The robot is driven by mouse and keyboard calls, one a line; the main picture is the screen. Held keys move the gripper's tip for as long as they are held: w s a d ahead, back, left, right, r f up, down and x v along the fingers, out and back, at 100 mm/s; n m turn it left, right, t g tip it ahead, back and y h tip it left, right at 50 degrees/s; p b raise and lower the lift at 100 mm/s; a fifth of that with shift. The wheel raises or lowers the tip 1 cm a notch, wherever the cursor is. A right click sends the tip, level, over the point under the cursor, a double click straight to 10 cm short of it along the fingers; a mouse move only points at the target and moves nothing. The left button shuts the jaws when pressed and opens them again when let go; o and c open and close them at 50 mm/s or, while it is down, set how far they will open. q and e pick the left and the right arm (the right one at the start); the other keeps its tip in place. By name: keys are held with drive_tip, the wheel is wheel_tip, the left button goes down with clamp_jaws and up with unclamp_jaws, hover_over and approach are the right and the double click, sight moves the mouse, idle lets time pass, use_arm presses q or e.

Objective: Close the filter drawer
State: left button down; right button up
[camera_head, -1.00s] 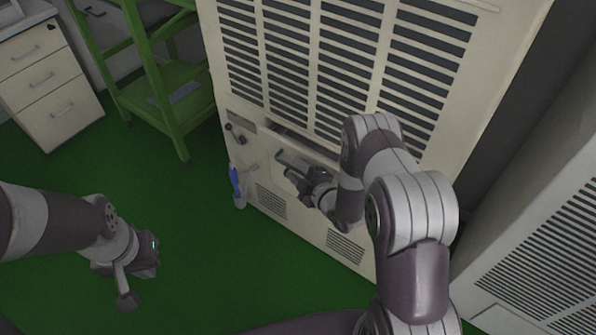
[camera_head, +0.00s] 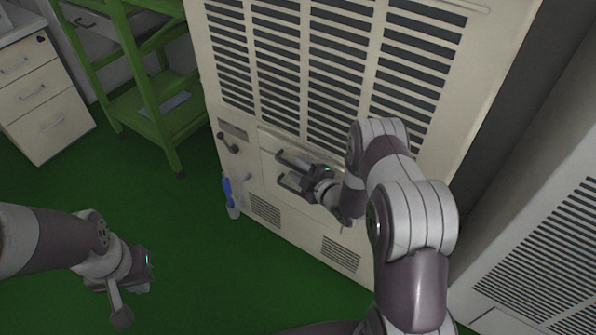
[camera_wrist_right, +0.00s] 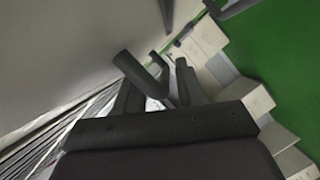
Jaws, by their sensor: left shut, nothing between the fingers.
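The filter drawer (camera_head: 273,150) is a pale front panel low on the beige cabinet, under the slatted grilles. Its front looks about level with the cabinet face, with no clear gap at its top edge. My right gripper (camera_head: 284,169) is against or very near this front. My left gripper (camera_head: 148,268) is shut and empty above the green floor at lower left, away from the cabinet.
A knob (camera_head: 228,143) and a blue-and-white bottle-like part (camera_head: 229,195) are on the cabinet's left side. A green rack (camera_head: 150,110) and a white drawer unit (camera_head: 45,110) stand at left. Another grey vented unit (camera_head: 540,240) is at right. Green floor lies open at lower left.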

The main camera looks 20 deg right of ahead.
drive_tip(key=shift+s, duration=0.1)
drive_tip(key=p+v, duration=0.1)
drive_tip(key=v, duration=1.1)
drive_tip(key=shift+s+p, duration=0.25)
drive_tip(key=shift+p, duration=0.15)
drive_tip(key=shift+d+r, duration=0.1)
drive_tip(key=shift+d, duration=0.05)
